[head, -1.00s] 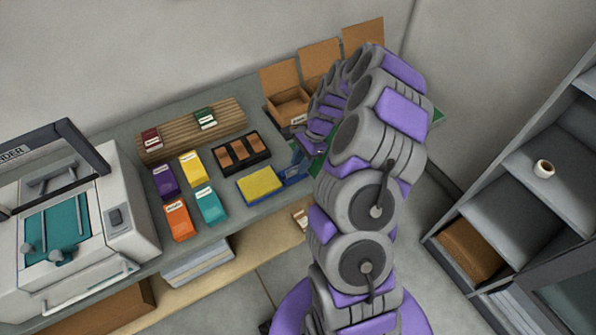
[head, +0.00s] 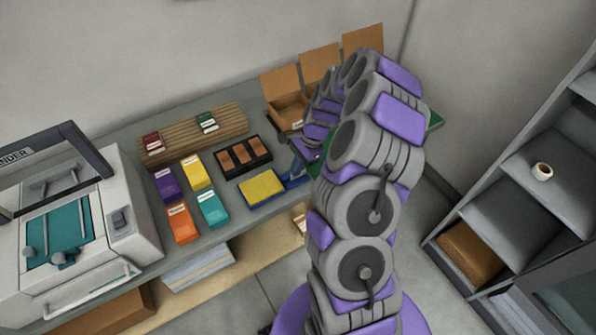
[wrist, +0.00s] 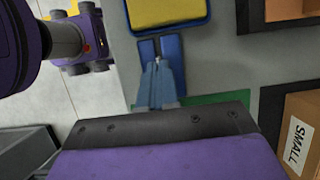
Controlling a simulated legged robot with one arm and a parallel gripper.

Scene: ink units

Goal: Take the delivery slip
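I cannot pick out a delivery slip in either view. My gripper (head: 312,146) is at the far end of my arm, over the right part of the counter by the open cardboard boxes. In the wrist view a dark jaw edge with a purple cover (wrist: 165,128) crosses the bottom. I see nothing held, but the opening between the jaws is not clear. My arm hides part of the counter.
Open cardboard boxes (head: 286,112) stand at the counter's back right, one labelled SMALL in the wrist view (wrist: 299,145). Coloured packets (head: 212,208), a black tray (head: 243,172) and a binder machine (head: 75,215) fill the left. A shelf unit with a cup (head: 542,171) stands right.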

